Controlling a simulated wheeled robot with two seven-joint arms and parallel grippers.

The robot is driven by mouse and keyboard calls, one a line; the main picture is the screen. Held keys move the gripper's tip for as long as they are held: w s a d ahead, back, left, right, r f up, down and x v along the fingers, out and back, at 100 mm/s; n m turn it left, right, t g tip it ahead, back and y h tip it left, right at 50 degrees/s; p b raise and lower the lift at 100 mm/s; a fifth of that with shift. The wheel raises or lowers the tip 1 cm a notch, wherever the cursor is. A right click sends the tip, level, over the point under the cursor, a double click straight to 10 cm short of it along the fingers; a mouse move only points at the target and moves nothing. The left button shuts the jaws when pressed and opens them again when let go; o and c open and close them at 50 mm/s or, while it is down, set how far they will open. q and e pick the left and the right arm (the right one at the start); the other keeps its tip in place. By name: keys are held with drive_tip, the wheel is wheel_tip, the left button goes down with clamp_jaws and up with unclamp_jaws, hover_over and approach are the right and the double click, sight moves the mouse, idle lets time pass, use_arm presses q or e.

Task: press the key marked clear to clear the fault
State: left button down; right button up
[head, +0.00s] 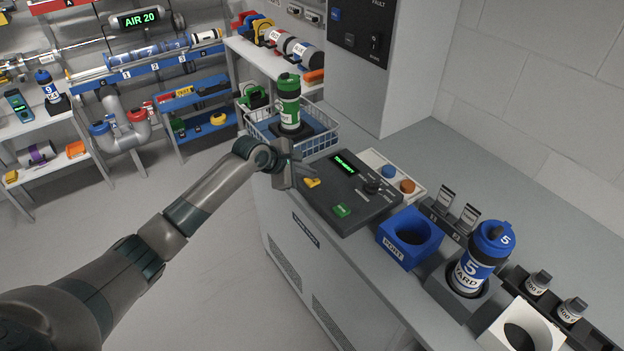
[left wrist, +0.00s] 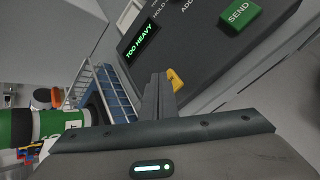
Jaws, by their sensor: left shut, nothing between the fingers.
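A dark control panel (head: 328,200) lies on the counter; its green display (head: 345,163) reads TOO HEAVY in the left wrist view (left wrist: 139,39). A yellow key (head: 312,183) is at its left edge, and also shows in the left wrist view (left wrist: 175,79), partly hidden by my fingers; no marking on it can be read. A green key (head: 342,210) reads SEND in the left wrist view (left wrist: 239,13). My left gripper (head: 309,169) is shut and empty, its tips close beside the yellow key; I cannot tell whether they touch it. My right gripper is out of view.
A blue port box (head: 410,238) and a blue-capped canister (head: 478,262) stand to the right.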

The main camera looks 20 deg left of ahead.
sight(309, 181)
use_arm(q)
drive_tip(key=shift+f, duration=0.25)
idle(0.4)
drive_tip(key=shift+r, duration=0.1)
drive_tip(key=shift+r+p, duration=0.8)
drive_tip(key=shift+p, duration=0.55)
wheel_tip(309, 181, up, 5)
drive_tip(key=p, duration=0.6)
idle(0.5)
